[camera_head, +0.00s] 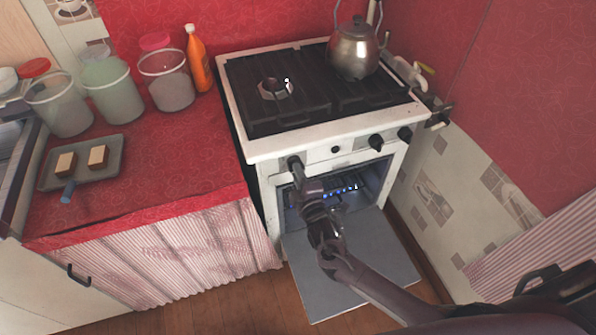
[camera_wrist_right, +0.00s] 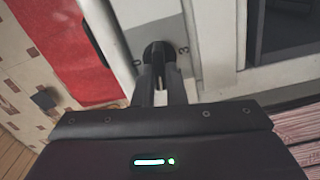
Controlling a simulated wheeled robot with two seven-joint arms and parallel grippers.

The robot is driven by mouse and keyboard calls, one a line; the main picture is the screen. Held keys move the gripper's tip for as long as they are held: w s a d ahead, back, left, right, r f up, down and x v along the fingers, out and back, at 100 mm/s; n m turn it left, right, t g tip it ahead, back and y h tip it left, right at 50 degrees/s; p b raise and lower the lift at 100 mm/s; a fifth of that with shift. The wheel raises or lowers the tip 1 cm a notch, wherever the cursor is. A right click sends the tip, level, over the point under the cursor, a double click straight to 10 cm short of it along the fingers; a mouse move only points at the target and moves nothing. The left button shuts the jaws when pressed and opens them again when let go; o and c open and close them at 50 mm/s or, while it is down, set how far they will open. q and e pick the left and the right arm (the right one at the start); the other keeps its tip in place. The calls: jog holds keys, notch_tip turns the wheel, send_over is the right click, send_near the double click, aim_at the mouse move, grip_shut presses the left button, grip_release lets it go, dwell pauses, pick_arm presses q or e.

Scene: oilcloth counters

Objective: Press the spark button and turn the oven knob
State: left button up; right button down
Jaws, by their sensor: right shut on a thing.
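The white stove (camera_head: 330,130) has a front panel with several black knobs. A small dark round button (camera_head: 335,149) sits on this panel, right of the leftmost knob, with nothing touching it. My right gripper (camera_head: 297,172) is shut on the leftmost knob (camera_head: 294,161), coming from below and in front. In the right wrist view the fingers of my right gripper (camera_wrist_right: 162,78) close on the black knob (camera_wrist_right: 157,53), which has number marks beside it. Blue flames (camera_head: 345,190) show inside the oven. My left gripper is out of view.
The oven door (camera_head: 385,260) hangs open below my right arm. A kettle (camera_head: 354,48) stands on the back right of the hob. The red counter (camera_head: 170,150) at left holds a tray (camera_head: 112,172), several tubs and an orange bottle (camera_head: 198,60).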

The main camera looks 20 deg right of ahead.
jog(key=shift+d+f+n+p, duration=0.1)
jog(key=shift+n+p, duration=0.85)
jog(key=shift+n, duration=2.4)
jog(key=shift+d+f+n+p, duration=0.15)
jog(key=shift+n+p, duration=0.75)
jog(key=shift+n, duration=2.4)
jog(key=shift+a+f+n+p, duration=0.1)
jog(key=shift+n+p, duration=0.85)
jog(key=shift+n, duration=2.4)
jog(key=c, duration=1.5)
grip_release()
jog(key=shift+s+d+p, duration=0.15)
jog(key=shift+s+p, duration=0.15)
jog(key=shift+s, duration=3.65)
